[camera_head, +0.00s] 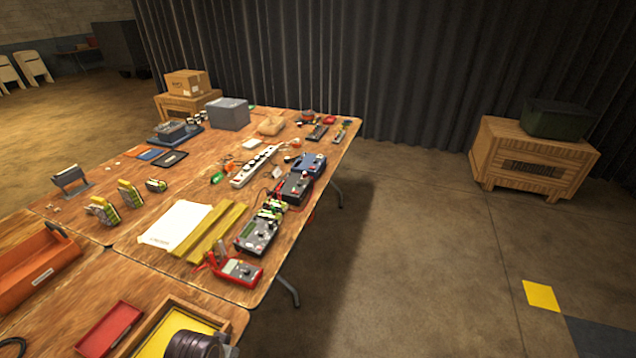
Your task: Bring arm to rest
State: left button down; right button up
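A dark, ribbed round shape (194,344) is cut off by the bottom edge, in front of a yellow-lined wooden tray (150,330).
A wooden workbench (130,232) at left holds chargers (258,234), a red meter (240,270), a power strip (255,166), battery packs and an orange toolbox (38,262). A wooden crate (530,160) stands at right. The floor (430,260) between is clear.

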pick_arm(q)
jog(key=s+f+g, duration=0.1)
jog(key=s+f, duration=0.2)
jog(key=f, duration=1.3)
jog(key=s+f, duration=0.3)
jog(key=f, duration=1.2)
jog(key=s+a+f, duration=0.2)
jog(key=s+f, duration=0.6)
jog(key=s, duration=0.2)
jog(key=s+a+f+g+b, duration=0.1)
jog(key=s+a+f, duration=0.1)
jog(key=s+f, duration=0.7)
jog(key=shift+s+a+f, duration=0.15)
jog(key=shift+s+f, duration=0.05)
jog(key=shift+s, duration=0.4)
